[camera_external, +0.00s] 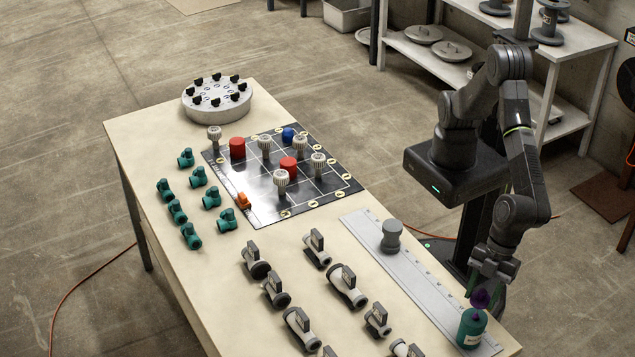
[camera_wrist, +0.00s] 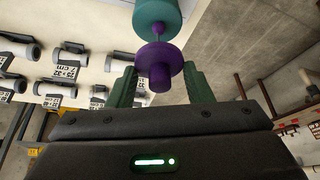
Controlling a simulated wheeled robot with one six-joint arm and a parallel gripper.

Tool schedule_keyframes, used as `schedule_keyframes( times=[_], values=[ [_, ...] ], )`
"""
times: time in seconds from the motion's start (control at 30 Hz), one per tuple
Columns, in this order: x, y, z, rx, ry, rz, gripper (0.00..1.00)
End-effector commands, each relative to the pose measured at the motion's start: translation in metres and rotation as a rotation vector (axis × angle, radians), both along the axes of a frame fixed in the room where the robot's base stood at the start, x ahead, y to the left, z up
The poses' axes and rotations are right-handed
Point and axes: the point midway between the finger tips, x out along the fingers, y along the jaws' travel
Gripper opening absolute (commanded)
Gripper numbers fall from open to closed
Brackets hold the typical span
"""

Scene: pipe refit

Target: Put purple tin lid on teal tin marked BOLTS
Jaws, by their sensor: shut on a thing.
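The teal tin (camera_external: 471,330) stands near the table's front right corner, with a pale label whose writing is too small to read. In the wrist view the tin (camera_wrist: 158,16) is at the top centre. My gripper (camera_external: 486,289) is shut on the purple tin lid (camera_external: 481,299), just above the tin's top. In the wrist view the lid (camera_wrist: 158,62) is a round disc with a knob, between the green fingers of my gripper (camera_wrist: 158,80). A thin shaft shows between lid and tin. I cannot tell whether the lid touches the tin.
Several labelled valves (camera_external: 347,285) lie to the left. Farther back are a gridded board (camera_external: 262,205), teal fittings (camera_external: 190,236) and a round grey flange (camera_external: 217,103).

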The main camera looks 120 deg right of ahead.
Motion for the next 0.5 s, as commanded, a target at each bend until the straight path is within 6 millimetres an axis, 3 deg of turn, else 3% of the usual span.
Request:
schedule_keyframes(
  times=[0.3,0.33,0.43,0.5],
  values=[
    [0.0001,0.0002,-0.0036,0.001,-0.001,0.0,0.24],
    [0.0001,0.0003,-0.0023,0.002,0.0,-0.001,0.5],
    [0.0001,0.0001,-0.0017,0.001,-0.001,0.0,0.68],
    [0.0001,0.0001,-0.0016,0.001,-0.001,0.0,0.68]
  ],
)
